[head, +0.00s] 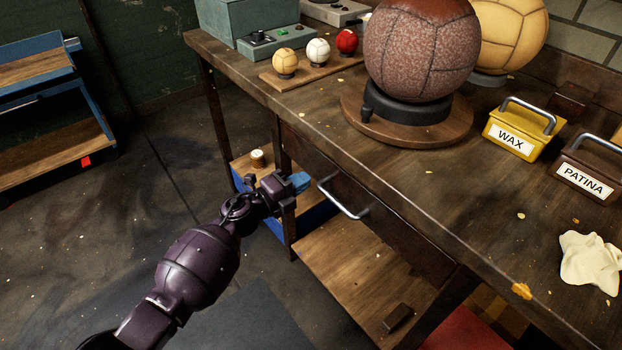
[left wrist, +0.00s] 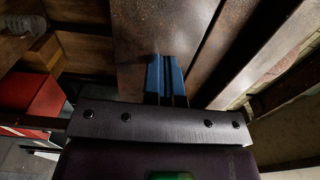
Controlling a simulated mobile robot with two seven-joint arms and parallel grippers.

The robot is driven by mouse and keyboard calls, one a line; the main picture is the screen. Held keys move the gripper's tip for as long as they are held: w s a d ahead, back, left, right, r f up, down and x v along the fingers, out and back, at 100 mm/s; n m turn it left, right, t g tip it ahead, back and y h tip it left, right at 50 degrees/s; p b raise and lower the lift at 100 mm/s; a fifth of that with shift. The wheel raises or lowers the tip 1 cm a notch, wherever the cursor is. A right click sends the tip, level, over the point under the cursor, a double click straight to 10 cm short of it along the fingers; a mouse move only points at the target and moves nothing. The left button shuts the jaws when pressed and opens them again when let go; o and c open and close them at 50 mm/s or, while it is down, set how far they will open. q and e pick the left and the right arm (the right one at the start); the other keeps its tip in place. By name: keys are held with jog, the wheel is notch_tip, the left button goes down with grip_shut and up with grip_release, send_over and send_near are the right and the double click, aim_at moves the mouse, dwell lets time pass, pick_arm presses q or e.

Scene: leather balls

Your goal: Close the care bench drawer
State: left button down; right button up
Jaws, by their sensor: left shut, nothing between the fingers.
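The care bench (head: 440,190) has a dark wooden drawer (head: 385,222) under its top, with a metal bar handle (head: 343,200) on the front. The drawer front sits close under the bench edge; I cannot tell whether a small gap is left. My left gripper (head: 300,182) has its blue fingertips together and empty, beside the drawer front, left of the handle. In the left wrist view the shut fingertips (left wrist: 166,75) point at a brown wooden panel; contact cannot be told. My right gripper is not in view.
On the bench stand a large leather ball (head: 420,50) on a round base, a yellow WAX box (head: 520,130), a PATINA box (head: 588,172) and a white cloth (head: 590,262). A lower shelf (head: 350,270) is below the drawer. A blue-framed cart (head: 50,130) stands left; floor between is clear.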

pick_arm(q)
jog(key=s+a+n+t+y+p, duration=0.6)
jog(key=s+a+n+y+p, duration=0.3)
jog(key=s+a+n, duration=1.15)
jog(key=s+a+n+g+y+p, duration=0.1)
jog(key=s+a+n+g+y, duration=0.1)
jog(key=s, duration=1)
jog(key=s+a+n+g+y+p, duration=0.1)
jog(key=s+a+n+g+y, duration=0.2)
jog(key=s, duration=0.8)
jog(key=a+n+y, duration=0.1)
jog(key=a+n, duration=0.1)
jog(key=a, duration=0.1)
jog(key=shift+s+a+r+n+p, duration=0.3)
jog(key=shift+s+a+n, duration=0.05)
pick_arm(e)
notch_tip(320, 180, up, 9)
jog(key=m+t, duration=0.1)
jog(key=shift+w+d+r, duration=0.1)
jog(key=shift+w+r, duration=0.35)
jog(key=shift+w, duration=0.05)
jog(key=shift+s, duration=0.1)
